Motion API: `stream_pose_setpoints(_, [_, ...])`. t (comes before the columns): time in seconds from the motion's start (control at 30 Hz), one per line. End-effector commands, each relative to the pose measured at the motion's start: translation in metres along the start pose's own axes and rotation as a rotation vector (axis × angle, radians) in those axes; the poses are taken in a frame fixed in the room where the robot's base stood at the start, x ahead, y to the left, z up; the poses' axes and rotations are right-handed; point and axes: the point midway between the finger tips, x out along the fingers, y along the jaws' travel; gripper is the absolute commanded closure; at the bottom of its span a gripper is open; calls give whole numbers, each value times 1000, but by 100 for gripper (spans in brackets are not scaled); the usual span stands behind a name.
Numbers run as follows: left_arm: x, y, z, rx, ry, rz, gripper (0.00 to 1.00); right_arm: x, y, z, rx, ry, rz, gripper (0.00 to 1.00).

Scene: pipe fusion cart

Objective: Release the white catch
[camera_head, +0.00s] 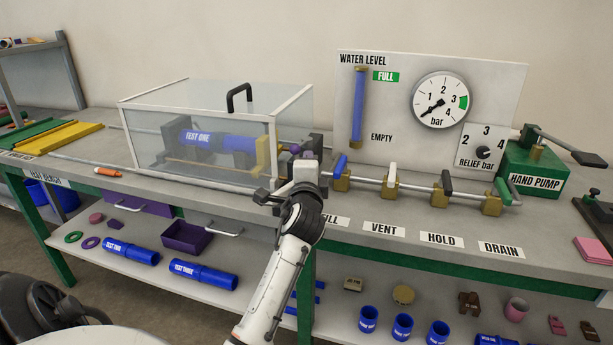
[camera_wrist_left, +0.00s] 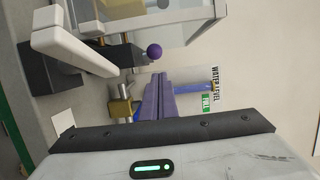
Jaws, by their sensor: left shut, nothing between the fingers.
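The white catch (camera_wrist_left: 75,45) shows in the left wrist view as a pale bent lever on a dark block (camera_wrist_left: 50,85), beside the clear cover. In the head view I cannot make it out clearly around my gripper. The clear cover (camera_head: 215,105) with a black handle is down over a blue pipe (camera_head: 205,139). My left gripper (camera_head: 306,172) is at the cover's front right corner. Its fingers (camera_wrist_left: 158,95) are shut with nothing between them, to the right of the catch in the wrist view and apart from it. My right gripper is not in view.
A purple ball knob (camera_wrist_left: 153,51) is close to the fingers. A row of brass valves with blue (camera_head: 340,165), white (camera_head: 392,174) and dark levers runs to the right, below the gauge panel (camera_head: 400,75). A green hand pump (camera_head: 535,172) stands at the far right.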

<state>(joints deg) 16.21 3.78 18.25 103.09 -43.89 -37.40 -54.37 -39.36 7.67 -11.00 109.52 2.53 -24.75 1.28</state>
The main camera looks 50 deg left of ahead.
Motion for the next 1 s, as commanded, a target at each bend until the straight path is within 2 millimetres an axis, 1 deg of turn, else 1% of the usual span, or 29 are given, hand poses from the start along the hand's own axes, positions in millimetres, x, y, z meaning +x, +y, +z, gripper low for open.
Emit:
stream_pose_setpoints(0.03, [0,-12,0,0,0,-3,100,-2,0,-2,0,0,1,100])
stream_pose_setpoints(0.1, [0,-20,0,-1,0,-2,100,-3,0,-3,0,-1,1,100])
stream_pose_setpoints(0.2, [0,-29,0,0,0,-1,100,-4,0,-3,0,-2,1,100])
stream_pose_setpoints(0.3, [0,-32,0,0,1,0,100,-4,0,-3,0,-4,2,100])
stream_pose_setpoints(0.87, [0,-32,0,0,0,2,100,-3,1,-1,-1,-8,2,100])
stream_pose_setpoints(0.93, [-3,-28,-1,-9,4,12,100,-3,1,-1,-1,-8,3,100])
stream_pose_setpoints(0.97, [-5,-23,-1,-18,7,23,100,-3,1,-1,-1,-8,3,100])
stream_pose_setpoints(1.0, [-11,-13,-3,-40,14,46,100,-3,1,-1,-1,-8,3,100])
